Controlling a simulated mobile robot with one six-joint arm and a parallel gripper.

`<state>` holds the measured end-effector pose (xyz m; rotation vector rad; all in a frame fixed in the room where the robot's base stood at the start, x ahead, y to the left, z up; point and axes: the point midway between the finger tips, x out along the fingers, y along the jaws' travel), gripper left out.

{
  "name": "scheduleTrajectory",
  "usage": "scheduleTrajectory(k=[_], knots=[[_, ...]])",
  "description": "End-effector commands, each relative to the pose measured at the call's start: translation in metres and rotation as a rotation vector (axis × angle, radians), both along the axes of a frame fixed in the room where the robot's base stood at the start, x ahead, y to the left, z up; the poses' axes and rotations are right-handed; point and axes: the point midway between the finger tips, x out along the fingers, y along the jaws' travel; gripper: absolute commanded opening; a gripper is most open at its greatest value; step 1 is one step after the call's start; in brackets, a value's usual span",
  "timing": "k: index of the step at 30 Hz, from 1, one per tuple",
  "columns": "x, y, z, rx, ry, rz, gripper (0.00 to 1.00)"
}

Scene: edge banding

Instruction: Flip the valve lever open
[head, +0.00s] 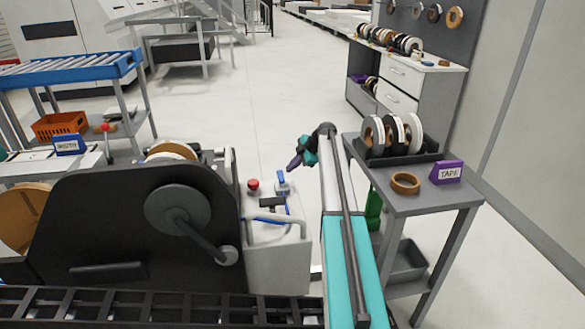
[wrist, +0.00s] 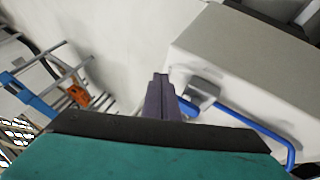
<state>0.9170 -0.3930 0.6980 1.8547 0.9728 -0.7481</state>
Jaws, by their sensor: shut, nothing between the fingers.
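The valve lever (head: 281,176) is a small blue handle on a grey valve body, on top of the light grey cabinet (head: 283,255) beside the black machine. In the head view it stands up from the valve body. My gripper (head: 292,168) is shut and empty, its dark purple fingers close to the right of the lever. I cannot tell whether they touch it. In the wrist view the closed fingertips (wrist: 160,78) are beside a grey block (wrist: 203,88). A bit of blue shows just right of the fingers, partly hidden by them; it may be the lever.
A red knob (head: 253,184) sits left of the lever. A blue pipe (wrist: 255,125) runs along the cabinet. The black machine (head: 120,225) fills the left. A grey table (head: 425,200) with tape rolls (head: 405,183) stands at right. Open floor lies beyond.

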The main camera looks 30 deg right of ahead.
Motion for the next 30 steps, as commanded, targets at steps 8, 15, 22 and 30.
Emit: scheduleTrajectory(k=[8,15,22,30], knots=[[-0.003,0.000,0.006,0.000,-0.001,0.002,0.00],[-0.018,-0.009,0.028,-0.001,-0.002,0.001,0.00],[-0.037,-0.022,0.058,-0.001,-0.002,0.000,0.00],[-0.060,-0.036,0.091,-0.001,-0.001,-0.001,0.00]])
